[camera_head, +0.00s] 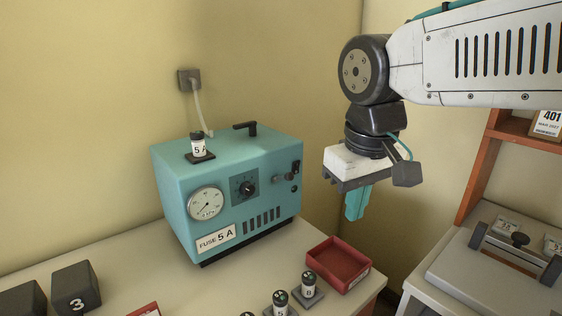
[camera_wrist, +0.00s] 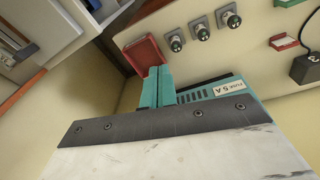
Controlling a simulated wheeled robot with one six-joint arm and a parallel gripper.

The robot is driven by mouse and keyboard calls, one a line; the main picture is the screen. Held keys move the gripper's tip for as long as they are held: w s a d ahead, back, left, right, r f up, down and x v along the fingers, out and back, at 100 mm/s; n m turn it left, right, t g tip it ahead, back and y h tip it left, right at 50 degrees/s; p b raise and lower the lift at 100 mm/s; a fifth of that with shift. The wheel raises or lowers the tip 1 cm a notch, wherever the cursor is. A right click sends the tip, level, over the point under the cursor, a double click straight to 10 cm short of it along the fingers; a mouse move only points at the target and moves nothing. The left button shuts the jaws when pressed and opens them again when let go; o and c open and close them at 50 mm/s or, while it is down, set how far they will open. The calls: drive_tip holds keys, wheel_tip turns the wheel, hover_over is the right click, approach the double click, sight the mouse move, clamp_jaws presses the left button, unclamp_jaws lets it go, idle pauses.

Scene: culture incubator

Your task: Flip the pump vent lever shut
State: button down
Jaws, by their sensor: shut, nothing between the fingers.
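The teal pump box (camera_head: 172,196) stands on the bench against the wall, with a kPa gauge (camera_head: 206,203), a dark knob (camera_head: 247,189) and a "FUSE 5 A" label on its front. A black bent lever or handle (camera_head: 245,127) rises from its top. Small dark fittings (camera_head: 281,178) sit at the right of its front; I cannot tell which part is the vent lever. My gripper (camera_head: 354,208) is shut and empty, pointing down, right of the pump and apart from it. In the wrist view, its teal fingers (camera_wrist: 157,88) partly hide the pump (camera_wrist: 255,113).
A red tray (camera_head: 338,265) lies at the bench's right corner, below my gripper. Several small fuse holders (camera_head: 308,288) stand along the front. A labelled fuse (camera_head: 198,148) sits on the pump. Dark blocks (camera_head: 77,290) are at left. A grey device (camera_head: 500,265) and orange shelf (camera_head: 480,165) are at right.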

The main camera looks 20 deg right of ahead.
drive_tip(key=w+a+r+n, duration=0.1)
drive_tip(key=w+a+r, duration=0.1)
drive_tip(key=w, duration=0.5)
drive_tip(key=w+a+r+h, duration=0.1)
drive_tip(key=w+a+r, duration=0.2)
drive_tip(key=w, duration=0.5)
drive_tip(key=w+a+r+n, duration=0.1)
drive_tip(key=w+a+r, duration=0.1)
drive_tip(key=w+r, duration=0.3)
drive_tip(key=w, duration=0.2)
drive_tip(key=shift+w+a+n, duration=0.3)
drive_tip(key=shift+w+a, duration=0.1)
hover_over(284, 176)
drive_tip(key=a, duration=0.2)
wheel_tip(284, 176, down, 12)
drive_tip(key=r, duration=0.1)
drive_tip(key=shift+s+d+f, duration=0.25)
drive_tip(key=shift+d+f, duration=0.35)
drive_tip(key=shift+f, duration=0.1)
drive_tip(key=shift+s+t, duration=0.1)
drive_tip(key=shift+t, duration=0.3)
